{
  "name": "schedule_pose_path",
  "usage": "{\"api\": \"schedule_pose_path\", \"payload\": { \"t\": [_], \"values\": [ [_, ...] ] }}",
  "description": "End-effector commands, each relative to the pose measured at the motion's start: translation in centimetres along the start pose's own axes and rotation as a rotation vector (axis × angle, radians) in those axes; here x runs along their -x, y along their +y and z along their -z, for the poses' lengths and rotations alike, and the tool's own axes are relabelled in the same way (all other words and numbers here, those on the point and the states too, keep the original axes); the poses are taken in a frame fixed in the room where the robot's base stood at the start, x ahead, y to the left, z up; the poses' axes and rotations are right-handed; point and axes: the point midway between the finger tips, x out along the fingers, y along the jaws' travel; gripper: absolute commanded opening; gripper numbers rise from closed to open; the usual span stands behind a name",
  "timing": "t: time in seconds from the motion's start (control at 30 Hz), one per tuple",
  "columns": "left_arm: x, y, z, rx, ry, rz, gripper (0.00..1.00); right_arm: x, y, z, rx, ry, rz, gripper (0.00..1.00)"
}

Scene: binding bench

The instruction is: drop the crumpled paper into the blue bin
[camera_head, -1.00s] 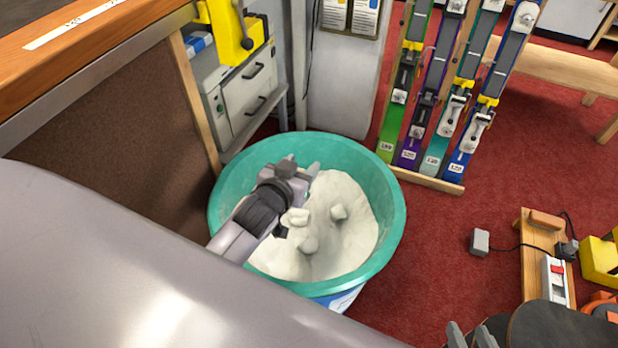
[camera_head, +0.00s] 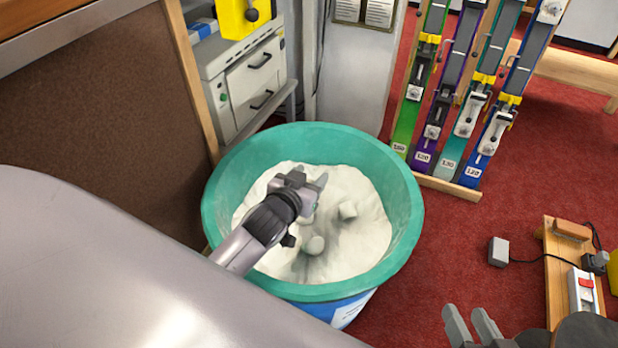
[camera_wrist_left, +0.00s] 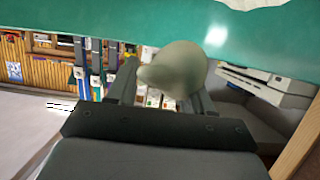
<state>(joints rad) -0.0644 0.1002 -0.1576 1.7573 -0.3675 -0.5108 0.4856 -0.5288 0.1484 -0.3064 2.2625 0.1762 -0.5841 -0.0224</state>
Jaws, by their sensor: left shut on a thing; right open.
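The bin (camera_head: 225,180) has a wide teal rim and a blue lower body with a white label, and stands on the red floor. Pale, powdery-looking filling and several whitish lumps lie inside it. My left gripper (camera_head: 310,187) is over the bin's opening. In the left wrist view it is shut on a rounded grey-green crumpled paper (camera_wrist_left: 178,68), with the teal bin wall close beyond. In the head view I cannot clearly make out the held paper behind the gripper. My right gripper (camera_head: 472,326) is open and empty at the bottom edge, away from the bin.
A rack of colourful skis (camera_head: 465,110) stands behind the bin to the right. A grey cabinet (camera_head: 245,80) is behind it to the left, beside a brown panel (camera_head: 90,130). A wooden board with a power strip (camera_head: 580,290) lies at right. Red floor is clear between.

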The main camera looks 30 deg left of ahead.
Motion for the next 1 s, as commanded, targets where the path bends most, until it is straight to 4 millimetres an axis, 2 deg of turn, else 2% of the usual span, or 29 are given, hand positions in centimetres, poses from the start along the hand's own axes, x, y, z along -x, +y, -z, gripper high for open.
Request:
{"api": "schedule_pose_path", "payload": {
  "t": [0.43, 0.47, 0.5, 0.53, 0.83, 1.0],
  "values": [
    [-0.2, 0.0, -0.5, 0.0, 0.001, -0.001, 0.23, -0.4, -0.4, 0.0, -0.027, 0.009, 0.024, 0.43],
    [-0.2, 0.0, -0.5, 0.0, 0.001, -0.001, 0.6, -0.4, -0.4, 0.0, -0.026, 0.009, 0.024, 0.43],
    [-0.2, 0.0, -0.5, 0.0, 0.0, -0.001, 0.73, -0.4, -0.4, 0.0, -0.026, 0.009, 0.024, 0.43],
    [-0.2, 0.0, -0.5, 0.0, 0.0, -0.001, 0.81, -0.4, -0.4, 0.0, -0.026, 0.009, 0.024, 0.43],
    [-0.1, 0.0, -0.5, 0.0, 0.0, -0.001, 0.81, -0.4, -0.4, 0.0, -0.025, 0.009, 0.023, 0.43],
    [1.3, 0.0, -0.4, 0.001, -0.002, -0.001, 0.81, -0.1, -0.3, 0.6, -0.008, 0.009, 0.011, 0.43]
  ]
}}
